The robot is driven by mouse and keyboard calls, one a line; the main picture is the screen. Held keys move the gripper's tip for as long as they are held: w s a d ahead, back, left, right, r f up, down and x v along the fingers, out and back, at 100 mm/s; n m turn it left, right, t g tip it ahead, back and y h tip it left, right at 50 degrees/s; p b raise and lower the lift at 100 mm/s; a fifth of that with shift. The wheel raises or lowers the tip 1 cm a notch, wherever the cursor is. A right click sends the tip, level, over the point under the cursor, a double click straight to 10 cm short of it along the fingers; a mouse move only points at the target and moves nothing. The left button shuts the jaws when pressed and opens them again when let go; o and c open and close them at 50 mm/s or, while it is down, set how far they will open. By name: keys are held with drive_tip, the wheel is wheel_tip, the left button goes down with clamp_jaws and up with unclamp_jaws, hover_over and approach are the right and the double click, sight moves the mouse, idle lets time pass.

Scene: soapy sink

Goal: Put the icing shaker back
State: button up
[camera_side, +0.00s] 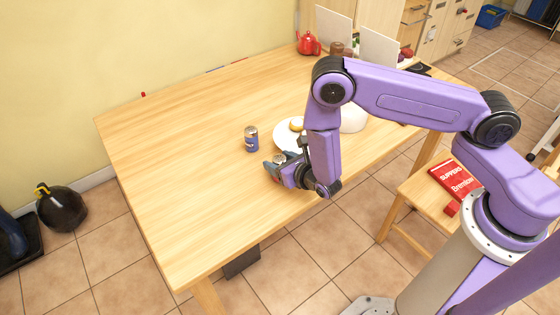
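My gripper (275,169) is low over the table near its front edge, in front of the white plate. A small item with a pale, greyish top (280,158) shows at its fingers. It may be the icing shaker, but it is mostly hidden by the gripper. I cannot tell whether the fingers are closed on it or only around it.
The white plate (284,138) holds a yellowish item (296,125) and is partly hidden by my arm. A white rounded object (353,119) stands behind my arm. A red teapot (307,43) is at the far end. The wooden table's (180,150) left side is clear.

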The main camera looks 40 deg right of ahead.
drive_tip(key=v, duration=1.2)
drive_tip(key=s+d+r+m+g+h, duration=0.35)
drive_tip(key=d+r+m+h, duration=0.65)
drive_tip(key=r+m, duration=0.35)
drive_tip(key=s+r+m+g+y, duration=0.3)
drive_tip(key=s+m+g+y, duration=0.2)
drive_tip(key=s, duration=0.4)
drive_tip(key=s+r+m+g+y, duration=0.4)
drive_tip(key=s+m+y, duration=0.1)
drive_tip(key=s, duration=0.4)
drive_tip(key=shift+s+a+g, duration=0.15)
drive_tip(key=shift+s+g, duration=0.1)
drive_tip(key=shift+g, duration=0.1)
